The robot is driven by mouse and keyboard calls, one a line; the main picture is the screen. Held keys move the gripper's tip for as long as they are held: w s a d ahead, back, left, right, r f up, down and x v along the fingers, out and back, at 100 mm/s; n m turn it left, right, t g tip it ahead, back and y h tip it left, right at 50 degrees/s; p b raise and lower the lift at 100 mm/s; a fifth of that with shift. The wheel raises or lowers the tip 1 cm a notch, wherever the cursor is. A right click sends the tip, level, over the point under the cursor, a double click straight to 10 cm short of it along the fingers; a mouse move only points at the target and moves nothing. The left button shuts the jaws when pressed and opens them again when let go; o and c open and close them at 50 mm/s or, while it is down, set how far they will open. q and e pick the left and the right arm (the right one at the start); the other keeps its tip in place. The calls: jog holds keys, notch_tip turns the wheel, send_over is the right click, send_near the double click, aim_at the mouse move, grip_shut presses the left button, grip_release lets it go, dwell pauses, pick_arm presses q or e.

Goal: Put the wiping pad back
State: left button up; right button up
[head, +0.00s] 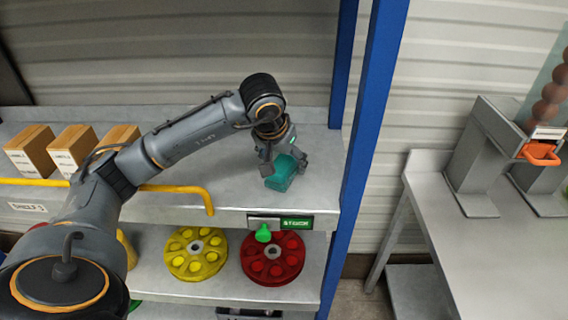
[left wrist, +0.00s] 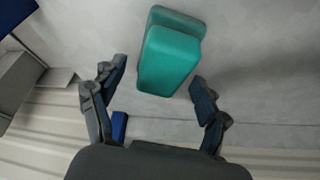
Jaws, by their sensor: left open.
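The wiping pad is a teal block (head: 281,174) on the grey upper shelf (head: 225,200), near the shelf's right end. My left gripper (head: 283,165) is above and around the pad in the head view, with its fingers spread. In the left wrist view the pad (left wrist: 168,58) lies ahead of the open fingers of the left gripper (left wrist: 160,95), and its near end reaches between the fingertips. I see a gap between the pad and each finger there. My right gripper is in neither view.
Several cardboard boxes (head: 72,147) stand at the shelf's left, behind a yellow rail (head: 170,188). A yellow wheel (head: 195,254) and a red wheel (head: 272,257) lie on the lower shelf. A blue post (head: 366,130) stands right of the pad. A grey table (head: 470,220) is farther right.

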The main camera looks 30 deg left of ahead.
pick_arm(q)
jog(key=b+v, duration=0.1)
jog(key=v, duration=1)
jog(key=shift+b, duration=0.4)
